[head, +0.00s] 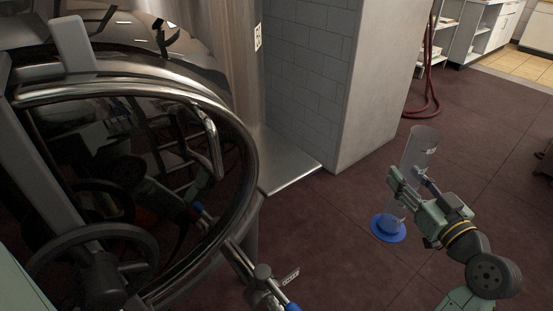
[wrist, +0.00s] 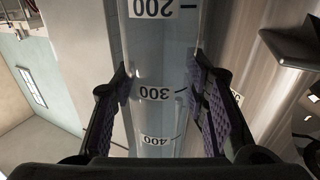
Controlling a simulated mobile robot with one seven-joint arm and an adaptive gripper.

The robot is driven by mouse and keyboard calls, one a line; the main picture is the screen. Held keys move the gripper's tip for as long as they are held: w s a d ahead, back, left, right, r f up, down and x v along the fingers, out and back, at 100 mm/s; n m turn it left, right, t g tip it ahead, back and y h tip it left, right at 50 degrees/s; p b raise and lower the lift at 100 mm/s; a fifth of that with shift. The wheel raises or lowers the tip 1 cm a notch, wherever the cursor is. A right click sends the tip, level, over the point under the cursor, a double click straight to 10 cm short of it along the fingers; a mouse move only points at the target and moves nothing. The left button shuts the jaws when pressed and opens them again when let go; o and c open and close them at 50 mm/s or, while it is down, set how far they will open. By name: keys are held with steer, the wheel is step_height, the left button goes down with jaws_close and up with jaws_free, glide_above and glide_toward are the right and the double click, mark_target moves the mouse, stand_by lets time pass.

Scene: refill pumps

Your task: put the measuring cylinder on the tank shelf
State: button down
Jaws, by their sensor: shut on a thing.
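The measuring cylinder (head: 419,150) is a tall clear tube with a round blue base (head: 388,228). It is held off to the right in the head view, slightly tilted, over the dark red floor. My gripper (head: 408,193) is shut around its middle. In the wrist view my gripper (wrist: 162,100) has a purple-padded finger on each side of the cylinder (wrist: 160,60), whose marks 200, 300 and 400 appear upside down. A metal ledge (head: 292,172) juts out low beside the steel tank, left of the cylinder; I cannot tell whether it is the tank shelf.
A big steel tank with a round glossy door (head: 130,180) and handwheel (head: 95,265) fills the left. A valve with a blue handle (head: 270,290) sticks out below. A tiled wall block (head: 345,90) stands behind the ledge. Open floor lies to the right.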

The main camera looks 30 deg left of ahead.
steer(key=s+a+r+n+g+y+p, duration=0.1)
steer(key=s+a+r+n+g, duration=0.15)
steer(key=s+r, duration=0.4)
steer(key=s+a+r+n+g+y, duration=0.1)
steer(key=s+a+r+g+y, duration=0.1)
steer(key=s+a+r, duration=0.4)
steer(key=s+a+r+n+g+y+p, duration=0.1)
steer(key=s+a+r+g, duration=0.1)
steer(key=s+r, duration=0.45)
steer(key=w+p+x, duration=0.1)
steer(key=p+x, duration=0.2)
steer(key=x, duration=1.4)
steer(key=shift+w+p, duration=0.35)
steer(key=shift+w, duration=0.1)
steer(key=shift+f, duration=0.25)
steer(key=c, duration=0.9)
jaws_free()
steer(key=shift+r, duration=0.1)
steer(key=shift+c, duration=0.2)
